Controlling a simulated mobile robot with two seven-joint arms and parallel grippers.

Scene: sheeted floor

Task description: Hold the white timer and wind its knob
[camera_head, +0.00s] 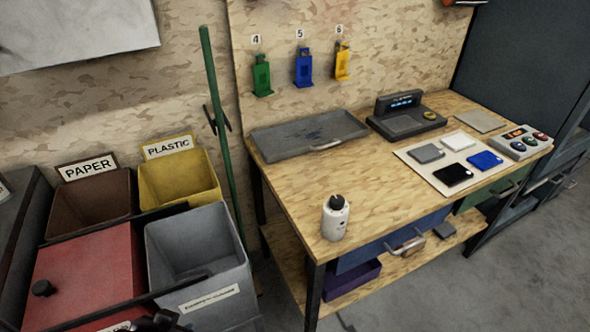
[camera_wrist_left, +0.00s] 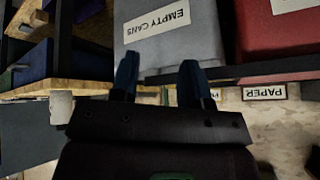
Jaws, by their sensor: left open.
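The white timer (camera_head: 336,222), a small upright cylinder with a black knob (camera_head: 337,201) on top, stands on the wooden workbench (camera_head: 290,190) near its front left corner. In the left wrist view, which is upside down, a white block that looks like the timer (camera_wrist_left: 61,107) shows at the left by the bench edge. My left gripper (camera_wrist_left: 158,80) is open and empty, its two dark fingers apart in front of the grey bin. A dark part of my left arm shows at the bottom of the head view. Nothing touches the timer. My right gripper is out of view.
Left of the bench stand a grey bin (camera_head: 200,245), a red bin (camera_head: 85,275), a brown paper bin (camera_head: 92,205) and a yellow plastic bin (camera_head: 178,180). A grey tray (camera_head: 310,135), scale (camera_head: 405,117) and button box (camera_head: 522,142) lie farther back. The bench around the timer is clear.

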